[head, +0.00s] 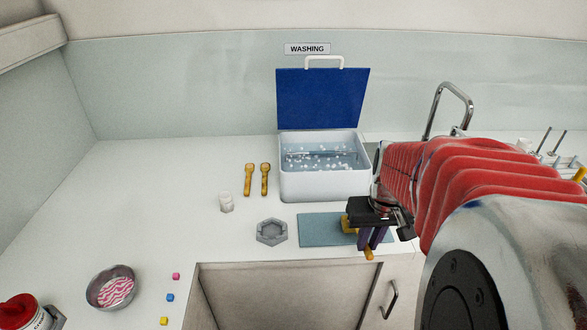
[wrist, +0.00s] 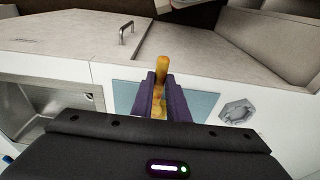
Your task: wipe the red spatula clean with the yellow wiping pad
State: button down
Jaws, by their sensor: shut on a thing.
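My gripper (head: 368,243), with purple fingers, is shut on a yellow-orange handled thing (wrist: 162,68) over the front right part of the blue mat. In the wrist view its rounded end sticks out past the fingers (wrist: 163,98), and a wider part shows between them. In the head view a yellow block-like part (head: 348,224) shows left of the fingers and the rounded end below them. I cannot tell whether it touches the mat, or whether it is the wiping pad. I cannot make out a red spatula in either view.
The blue mat (head: 315,228) lies near the counter's front edge, beside a grey hexagonal dish (head: 272,231). A white wash box (head: 325,185) with a raised blue lid stands behind. Two yellow-orange utensils (head: 249,180) lie left of it. A metal bowl (head: 110,288) sits front left.

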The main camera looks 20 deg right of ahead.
jog(key=shift+r, duration=0.1)
jog(key=shift+r, duration=2.9)
jog(key=shift+s, duration=0.1)
